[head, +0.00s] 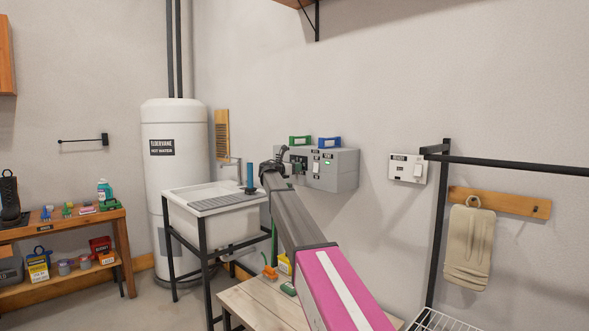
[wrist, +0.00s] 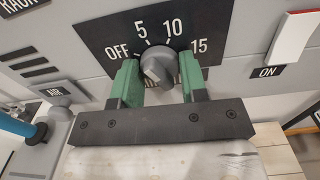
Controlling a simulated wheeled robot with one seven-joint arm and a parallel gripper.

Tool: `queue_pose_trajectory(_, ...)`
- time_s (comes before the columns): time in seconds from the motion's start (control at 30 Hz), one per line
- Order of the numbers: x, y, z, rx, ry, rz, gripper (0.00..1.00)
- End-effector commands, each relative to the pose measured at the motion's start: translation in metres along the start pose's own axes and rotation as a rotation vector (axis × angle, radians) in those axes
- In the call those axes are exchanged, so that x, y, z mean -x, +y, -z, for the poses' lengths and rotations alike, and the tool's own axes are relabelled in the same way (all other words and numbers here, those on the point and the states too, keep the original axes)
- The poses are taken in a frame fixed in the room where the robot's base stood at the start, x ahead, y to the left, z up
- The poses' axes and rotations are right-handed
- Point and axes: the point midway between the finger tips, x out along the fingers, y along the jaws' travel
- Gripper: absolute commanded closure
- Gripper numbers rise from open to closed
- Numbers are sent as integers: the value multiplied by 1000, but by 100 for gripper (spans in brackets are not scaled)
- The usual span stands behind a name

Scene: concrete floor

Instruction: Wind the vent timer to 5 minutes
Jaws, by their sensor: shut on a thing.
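The vent timer is a grey round knob (wrist: 157,65) on a black dial plate (wrist: 98,45) marked OFF, 5, 10 and 15 in the wrist view. My gripper (wrist: 157,70) is shut on the knob, with one green finger on its left and one on its right. A label below the knob is mostly hidden by the fingers. In the head view the grey control box (head: 346,172) is on the wall, with my arm reaching its left part.
A white switch (wrist: 292,38) above an ON label is to the right of the dial. A white sink (head: 190,212) on a black frame stands left of my arm. A wooden table (head: 246,304) is below it. A black rail (head: 520,162) is at the right.

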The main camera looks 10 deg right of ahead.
Motion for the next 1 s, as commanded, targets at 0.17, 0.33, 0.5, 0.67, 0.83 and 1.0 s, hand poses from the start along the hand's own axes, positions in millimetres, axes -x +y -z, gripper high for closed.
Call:
queue_pose_trajectory(0.17, 0, 0, 0, 0, 0, 1, 84)
queue_pose_trajectory(0.33, 0, 0, 0, 0, 0, 1, 84)
queue_pose_trajectory(0.5, 0, 0, 0, 0, 0, 1, 84)
queue_pose_trajectory(0.67, 1, 0, 0, 0, 0, 1, 84)
queue_pose_trajectory(0.83, 1, 0, 0, 0, 0, 1, 84)
queue_pose_trajectory(1.0, 1, 0, 0, 0, 0, 0, 35)
